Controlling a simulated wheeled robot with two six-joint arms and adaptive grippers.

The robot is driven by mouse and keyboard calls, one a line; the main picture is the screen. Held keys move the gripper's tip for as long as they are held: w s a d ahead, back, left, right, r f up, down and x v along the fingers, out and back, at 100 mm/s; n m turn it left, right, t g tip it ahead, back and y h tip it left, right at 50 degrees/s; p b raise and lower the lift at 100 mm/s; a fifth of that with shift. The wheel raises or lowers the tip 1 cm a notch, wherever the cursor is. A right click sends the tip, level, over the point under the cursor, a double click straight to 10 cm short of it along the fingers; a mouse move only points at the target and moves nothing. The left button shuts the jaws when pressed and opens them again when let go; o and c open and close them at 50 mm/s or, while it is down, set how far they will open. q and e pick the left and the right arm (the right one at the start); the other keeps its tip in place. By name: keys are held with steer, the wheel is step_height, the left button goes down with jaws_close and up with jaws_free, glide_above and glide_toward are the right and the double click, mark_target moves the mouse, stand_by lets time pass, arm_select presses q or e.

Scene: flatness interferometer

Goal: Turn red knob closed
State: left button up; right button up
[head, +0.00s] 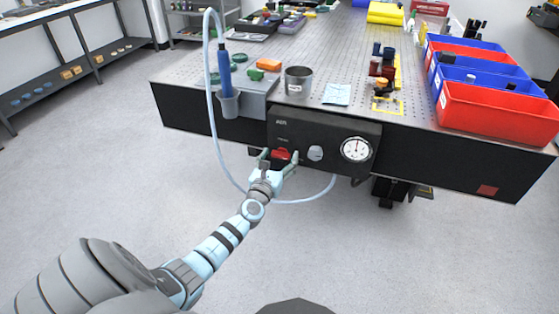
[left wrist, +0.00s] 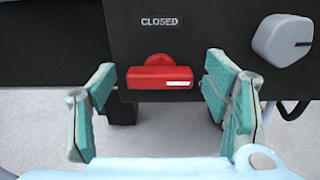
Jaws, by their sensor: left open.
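The red knob (head: 281,154) is on the front of the black air panel (head: 336,128) at the table's front edge. In the left wrist view, the red knob (left wrist: 161,74) has its bar lying horizontally, with a white mark at its right end. The word CLOSED is printed above it. My left gripper (head: 279,158) is open in front of the panel, with one finger on each side of the knob. In the left wrist view, my left gripper (left wrist: 163,95) shows gaps between both fingers and the knob. My right gripper is not in view.
A grey knob (head: 315,153) and a round dial gauge (head: 356,150) sit right of the red knob. A pale hose (head: 212,80) loops down past my left arm. A metal cup (head: 298,81) and a red bin (head: 497,113) stand on the table. The floor in front is clear.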

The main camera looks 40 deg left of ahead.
arm_select(q)
steer(key=c, duration=1.2)
steer(key=shift+o, duration=0.2)
